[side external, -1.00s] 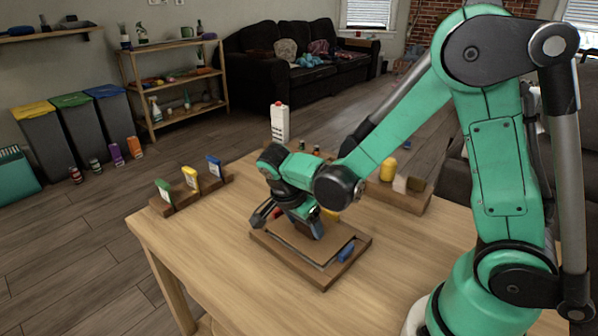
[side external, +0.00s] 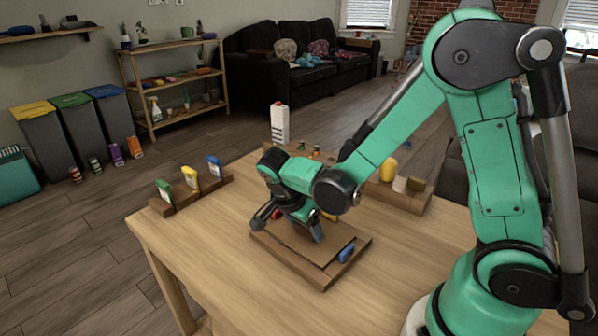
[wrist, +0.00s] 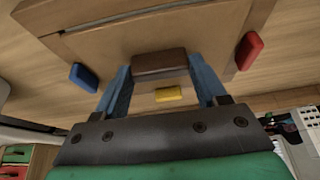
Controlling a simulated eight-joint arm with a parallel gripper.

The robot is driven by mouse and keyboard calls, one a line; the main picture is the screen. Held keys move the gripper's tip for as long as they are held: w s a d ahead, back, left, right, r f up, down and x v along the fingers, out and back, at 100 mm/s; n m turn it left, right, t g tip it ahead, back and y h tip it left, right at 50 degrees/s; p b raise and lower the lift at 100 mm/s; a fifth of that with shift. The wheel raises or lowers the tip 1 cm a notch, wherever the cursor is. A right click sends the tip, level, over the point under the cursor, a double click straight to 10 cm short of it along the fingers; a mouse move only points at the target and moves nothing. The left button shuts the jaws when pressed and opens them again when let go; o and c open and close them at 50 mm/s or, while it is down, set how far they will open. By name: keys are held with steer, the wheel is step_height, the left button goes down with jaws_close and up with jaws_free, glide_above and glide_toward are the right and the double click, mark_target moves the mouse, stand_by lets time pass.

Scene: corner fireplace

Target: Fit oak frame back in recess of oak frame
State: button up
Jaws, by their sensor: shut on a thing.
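The oak frame (side external: 285,264) lies flat on the table. The oak frame back (side external: 310,250), a thin brown board, lies over its opening. A narrow dark gap shows along part of the board's edge in the wrist view; I cannot tell whether it sits fully down. My gripper (wrist: 160,85) is shut on the board's dark brown grip block (wrist: 158,62), one blue finger on each side. A blue tab (side external: 346,252), a red tab (wrist: 249,50) and a yellow tab (wrist: 168,95) are around the frame's edges. My wrist hides the far part of the frame in the side view.
A wooden rack with several coloured cards (side external: 190,188) stands at the table's left. A wooden holder (side external: 405,199) with a yellow item stands behind right. A white bottle (side external: 279,123) stands farther back. The table's front left is clear.

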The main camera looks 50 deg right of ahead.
steer(key=shift+f, duration=0.4)
steer(key=o, duration=1.2)
steer(key=shift+r, duration=0.1)
steer(key=v, duration=0.4)
steer(key=shift+a+r, duration=0.15)
steer(key=shift+r, duration=0.15)
steer(key=shift+a+r, duration=0.1)
steer(key=shift+r, duration=0.15)
steer(key=shift+s+r+n, duration=0.1)
steer(key=shift+r+n, duration=0.25)
steer(key=shift+n, duration=0.05)
steer(key=s+r+n+t+y, duration=0.1)
steer(key=r+n+t, duration=0.1)
steer(key=n, duration=0.4)
steer(key=s+a+r+n+t+y, duration=0.1)
steer(key=r+n+t+y, duration=0.1)
steer(key=n, duration=0.4)
steer(key=s+a+r+n+t+y, duration=0.1)
steer(key=r+n+t, duration=0.1)
steer(key=n, duration=0.4)
steer(key=shift+s+t+y, duration=0.1)
steer(key=shift+t+y, duration=0.2)
steer(key=shift+t, duration=0.5)
